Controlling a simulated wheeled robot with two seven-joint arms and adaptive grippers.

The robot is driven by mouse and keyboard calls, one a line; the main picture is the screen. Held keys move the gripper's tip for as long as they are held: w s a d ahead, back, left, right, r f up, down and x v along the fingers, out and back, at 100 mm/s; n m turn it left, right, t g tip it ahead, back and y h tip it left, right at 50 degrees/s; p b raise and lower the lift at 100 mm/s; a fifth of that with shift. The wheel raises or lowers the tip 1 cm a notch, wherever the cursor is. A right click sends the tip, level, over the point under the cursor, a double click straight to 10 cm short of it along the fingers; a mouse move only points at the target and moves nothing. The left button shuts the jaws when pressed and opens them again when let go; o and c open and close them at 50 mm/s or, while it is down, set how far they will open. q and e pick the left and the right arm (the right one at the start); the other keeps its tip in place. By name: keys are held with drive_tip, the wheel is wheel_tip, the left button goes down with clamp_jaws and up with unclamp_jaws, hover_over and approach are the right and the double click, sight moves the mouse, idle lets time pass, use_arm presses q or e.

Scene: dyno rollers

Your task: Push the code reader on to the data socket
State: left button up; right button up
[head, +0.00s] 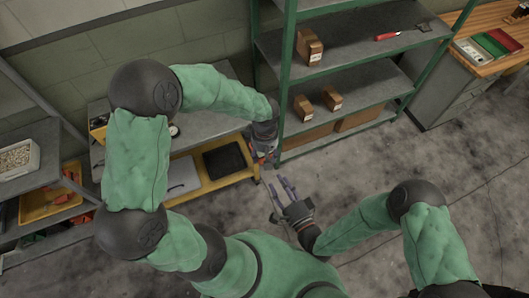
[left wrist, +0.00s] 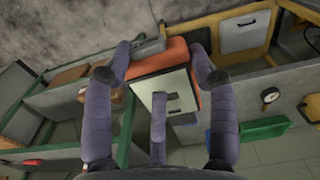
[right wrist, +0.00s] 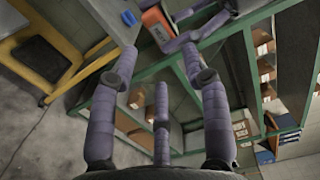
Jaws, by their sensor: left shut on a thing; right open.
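My left gripper (head: 264,155) is at the end of the bench, by the green shelf post. In the left wrist view its fingers (left wrist: 163,62) are shut on an orange block-like device with a pale face (left wrist: 178,80), which I take to be the code reader. The right wrist view shows its orange and white end (right wrist: 157,24) beside the left fingers. My right gripper (head: 280,188) is open and empty, lower and to the right of the left one. Its spread fingers (right wrist: 158,55) show in the right wrist view, apart from the device. I cannot make out the data socket.
The green-framed shelf rack (head: 283,85) with brown boxes (head: 309,46) stands close to the left gripper. A bench (head: 205,125) with a yellow-edged lower shelf (head: 215,183) is on its left. A wooden-topped desk (head: 478,35) stands at far right.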

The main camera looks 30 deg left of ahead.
use_arm(q)
drive_tip(key=shift+c, duration=0.2)
drive_tip(key=shift+s, duration=0.1)
drive_tip(key=shift+c, duration=0.2)
use_arm(e)
drive_tip(key=x, duration=0.9)
drive_tip(key=shift+w+a, duration=0.25)
drive_tip(key=shift+w, duration=0.05)
use_arm(q)
drive_tip(key=shift+s+f, duration=0.15)
drive_tip(key=shift+f, duration=0.05)
use_arm(e)
drive_tip(key=shift+w+r, duration=0.25)
drive_tip(key=shift+r, duration=0.2)
drive_tip(key=c, duration=0.9)
use_arm(q)
drive_tip(key=o, duration=1.5)
use_arm(e)
drive_tip(key=shift+c, duration=0.2)
drive_tip(key=shift+s+f, duration=0.1)
use_arm(q)
drive_tip(key=shift+r, duration=0.15)
